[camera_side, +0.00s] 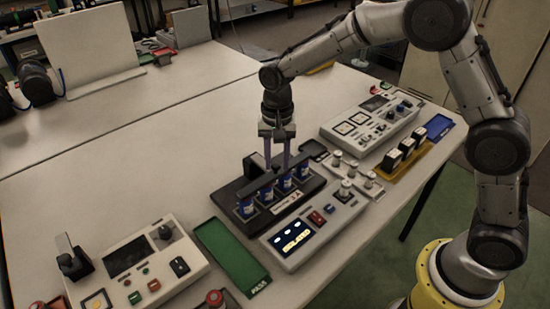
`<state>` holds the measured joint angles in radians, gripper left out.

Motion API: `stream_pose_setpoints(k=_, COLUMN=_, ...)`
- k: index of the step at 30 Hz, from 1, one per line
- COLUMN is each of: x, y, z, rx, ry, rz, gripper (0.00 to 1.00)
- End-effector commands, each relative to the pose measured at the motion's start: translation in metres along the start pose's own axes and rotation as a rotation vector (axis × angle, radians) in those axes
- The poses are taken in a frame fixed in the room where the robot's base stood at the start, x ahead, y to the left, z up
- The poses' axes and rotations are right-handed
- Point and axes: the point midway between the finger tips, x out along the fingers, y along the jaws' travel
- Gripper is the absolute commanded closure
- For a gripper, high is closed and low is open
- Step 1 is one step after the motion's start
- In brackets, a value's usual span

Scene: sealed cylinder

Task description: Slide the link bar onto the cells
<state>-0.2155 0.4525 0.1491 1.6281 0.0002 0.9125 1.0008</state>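Several blue cells (247,209) with dark tops stand upright in a slanting row on a black holder (228,195) near the middle of the table. My gripper (278,168) points down over the row. Its two long fingers are apart, and nothing clear shows between them. The fingertips are close to the tops of the middle cells; I cannot tell whether they touch. A black raised block (252,167) stands at the back of the holder, left of the fingers. I cannot make out the link bar as a separate piece.
A green tray (232,257) lies left of the holder, and a panel with a lit display (293,237) is in front. A small fixture (352,176), a yellow tray (401,157) with black blocks and a control box (370,123) are right. The table behind the holder is clear.

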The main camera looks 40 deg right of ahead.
Motion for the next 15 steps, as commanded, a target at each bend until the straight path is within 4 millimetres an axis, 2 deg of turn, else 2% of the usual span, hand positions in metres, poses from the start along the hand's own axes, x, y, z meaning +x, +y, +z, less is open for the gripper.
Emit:
stream_pose_setpoints(k=1, x=0.0003, y=0.0013, z=0.0013, rx=-0.001, ry=-0.003, rz=0.004, gripper=0.56)
stream_pose_setpoints(k=3, x=0.0005, y=0.0010, z=0.0010, rx=-0.001, ry=-0.003, rz=0.004, gripper=0.44)
stream_pose_setpoints(k=4, x=0.0005, y=0.0008, z=0.0008, rx=-0.001, ry=-0.002, rz=0.003, gripper=0.41)
stream_pose_setpoints(k=15, x=-0.0043, y=-0.0003, z=-0.0003, rx=0.000, ry=0.000, rz=-0.001, gripper=0.41)
